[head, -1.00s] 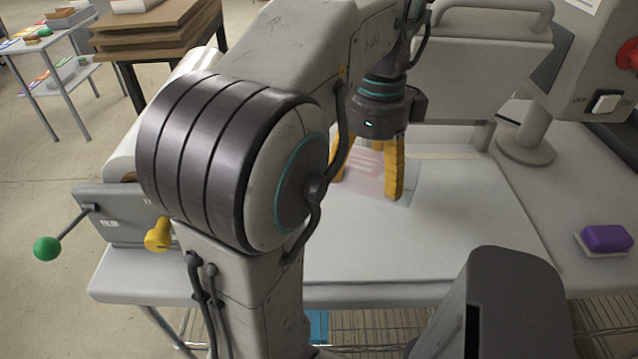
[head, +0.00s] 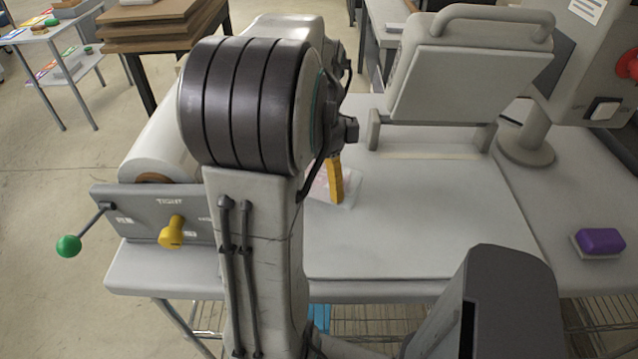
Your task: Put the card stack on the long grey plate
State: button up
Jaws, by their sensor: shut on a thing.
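My gripper (head: 335,185) is mostly hidden behind my own arm; one yellow finger shows, pointing down. It is shut on the card stack (head: 349,192), a pale pinkish pile with a clear, see-through edge, partly covered by the finger and arm. The stack is low over the left part of a long, flat, light grey plate (head: 430,232) on the bench; whether it touches the plate cannot be told. I cannot be sure that this flat surface is the plate named in the task.
A hinged grey lid with a handle (head: 470,75) stands raised behind the plate. A white roll (head: 160,145) and a panel with a yellow knob (head: 172,232) and green-ended lever (head: 69,245) are at left. A purple block (head: 600,241) lies at right. The plate's front is clear.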

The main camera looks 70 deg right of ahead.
aim_at(319, 191)
jog(key=shift+f, duration=1.4)
jog(key=shift+f, duration=0.15)
jog(key=o, duration=1.2)
jog(key=shift+c, duration=0.2)
